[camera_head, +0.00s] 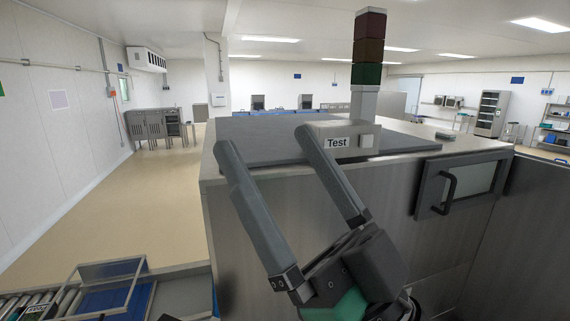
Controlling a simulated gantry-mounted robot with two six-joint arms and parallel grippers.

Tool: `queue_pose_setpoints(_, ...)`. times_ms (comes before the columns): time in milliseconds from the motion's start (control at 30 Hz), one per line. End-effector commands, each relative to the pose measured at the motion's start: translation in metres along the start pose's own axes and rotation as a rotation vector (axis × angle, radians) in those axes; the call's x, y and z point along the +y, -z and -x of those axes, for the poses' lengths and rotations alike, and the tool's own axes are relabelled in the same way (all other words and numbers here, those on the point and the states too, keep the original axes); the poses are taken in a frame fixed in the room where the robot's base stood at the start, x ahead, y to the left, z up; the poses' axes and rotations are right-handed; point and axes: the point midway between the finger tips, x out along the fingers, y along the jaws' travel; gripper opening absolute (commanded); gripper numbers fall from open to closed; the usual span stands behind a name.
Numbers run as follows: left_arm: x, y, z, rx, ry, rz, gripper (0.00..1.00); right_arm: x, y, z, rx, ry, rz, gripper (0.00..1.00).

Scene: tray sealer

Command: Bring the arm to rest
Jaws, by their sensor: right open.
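My right gripper (270,145) reaches up from the lower middle of the head view. Its two long grey fingers are spread wide apart with nothing between them. The fingers stand in front of the tray sealer's steel housing (310,240). The right fingertip overlaps the small box labelled "Test" (337,143) in the picture; I cannot tell whether they touch. My left gripper is not in view.
A red, amber and green signal tower (367,50) rises from the machine top. A hatch with a black handle (460,188) is on the right. A roller conveyor (40,303) and a clear guard (105,285) are at lower left. Open floor (130,190) lies to the left.

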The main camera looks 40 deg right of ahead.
Motion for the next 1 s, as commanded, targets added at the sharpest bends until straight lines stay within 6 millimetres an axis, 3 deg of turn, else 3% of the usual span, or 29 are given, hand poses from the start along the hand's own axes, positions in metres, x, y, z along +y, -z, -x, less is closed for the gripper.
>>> queue_pose_setpoints(367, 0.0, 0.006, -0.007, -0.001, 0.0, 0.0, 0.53, -0.001, 0.013, -0.008, 0.016, 0.002, -0.001, 0.96)
queue_pose_setpoints(633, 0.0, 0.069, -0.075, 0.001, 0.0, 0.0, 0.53, -0.001, 0.076, -0.074, 0.015, 0.002, -0.001, 0.96)
queue_pose_setpoints(733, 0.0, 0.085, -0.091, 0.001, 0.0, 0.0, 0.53, -0.001, 0.091, -0.09, 0.014, 0.002, -0.001, 0.96)
queue_pose_setpoints(1000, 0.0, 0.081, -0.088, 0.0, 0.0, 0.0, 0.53, -0.001, 0.088, -0.088, 0.013, 0.002, -0.001, 0.96)
